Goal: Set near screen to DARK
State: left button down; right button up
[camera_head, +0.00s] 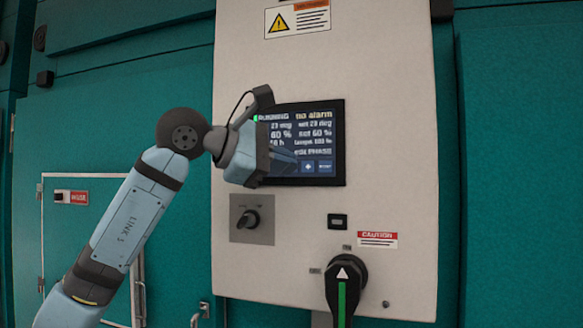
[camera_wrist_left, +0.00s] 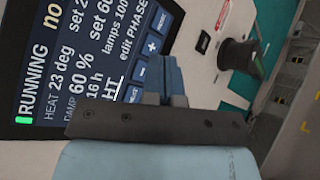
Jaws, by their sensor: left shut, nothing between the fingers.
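The near screen (camera_head: 320,140) is a dark display in a black frame on a pale cabinet front. It reads RUNNING, no alarm, 23 deg, 60 %, 16 h, lamps 100 % and edit PHASE, with small buttons along the bottom. The screen also shows, turned sideways, in the left wrist view (camera_wrist_left: 90,60), where a plus button is visible. My left gripper (camera_head: 292,160) is shut and empty, its blue fingertips in front of the screen's lower part, hiding some buttons and text. In the left wrist view the fingers (camera_wrist_left: 170,65) overlap the button row; I cannot tell if they touch. My right gripper is out of view.
Below the screen are a rotary knob on a grey plate (camera_head: 262,232), a small black indicator (camera_head: 337,221) and a large black switch with a green handle (camera_head: 345,275). Warning labels are above and below. Teal walls flank the cabinet (camera_head: 400,150).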

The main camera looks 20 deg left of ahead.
pick_arm(q)
jog(key=shift+w, duration=0.2)
dwell(0.6)
jog(key=shift+w, duration=0.25)
jog(key=shift+w, duration=0.3)
dwell(0.6)
jog(key=shift+s, duration=0.75)
jog(key=s+b, duration=0.2)
jog(key=s, duration=0.3)
jog(key=shift+a, duration=0.1)
dwell(0.4)
